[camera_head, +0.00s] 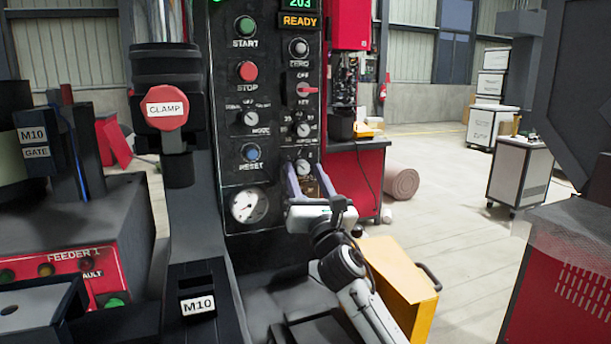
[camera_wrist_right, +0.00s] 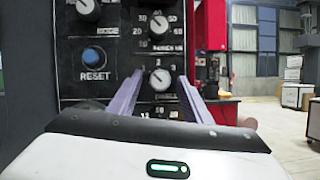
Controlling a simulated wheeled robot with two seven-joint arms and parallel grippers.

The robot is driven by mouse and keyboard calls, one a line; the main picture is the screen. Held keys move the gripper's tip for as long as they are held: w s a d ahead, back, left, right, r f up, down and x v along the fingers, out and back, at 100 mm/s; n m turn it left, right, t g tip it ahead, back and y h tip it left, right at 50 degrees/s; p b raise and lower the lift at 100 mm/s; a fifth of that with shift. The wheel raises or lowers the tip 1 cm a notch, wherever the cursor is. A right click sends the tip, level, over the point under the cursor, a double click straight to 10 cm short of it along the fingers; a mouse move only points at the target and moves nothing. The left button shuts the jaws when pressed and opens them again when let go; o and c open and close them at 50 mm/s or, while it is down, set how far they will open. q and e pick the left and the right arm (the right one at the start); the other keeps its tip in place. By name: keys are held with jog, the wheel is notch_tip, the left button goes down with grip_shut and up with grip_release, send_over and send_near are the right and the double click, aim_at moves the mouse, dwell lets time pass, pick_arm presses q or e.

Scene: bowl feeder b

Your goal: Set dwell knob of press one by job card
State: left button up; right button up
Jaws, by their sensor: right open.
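The small round knob (camera_head: 303,167) at the bottom right of the black press panel (camera_head: 228,95) has a scale with a 2 at its top. The same knob (camera_wrist_right: 160,79) is centred in the right wrist view. Its label is too blurred to read for sure, and its exact pointer setting is hard to tell. My right gripper (camera_head: 307,175) is open, with its two pale purple fingers on either side of this knob. In the right wrist view the fingers (camera_wrist_right: 161,84) show gaps to the knob. No job card is readable. My left gripper is out of view.
Another knob (camera_head: 304,130) with a numbered scale sits just above. The blue reset button (camera_head: 250,152) is to the left, and a pressure gauge (camera_head: 247,206) is below it. A red clamp knob (camera_head: 167,108) stands at left. A yellow box (camera_head: 400,285) is beside my right arm.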

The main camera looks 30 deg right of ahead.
jog(key=c, duration=1.1)
jog(key=shift+o, duration=0.2)
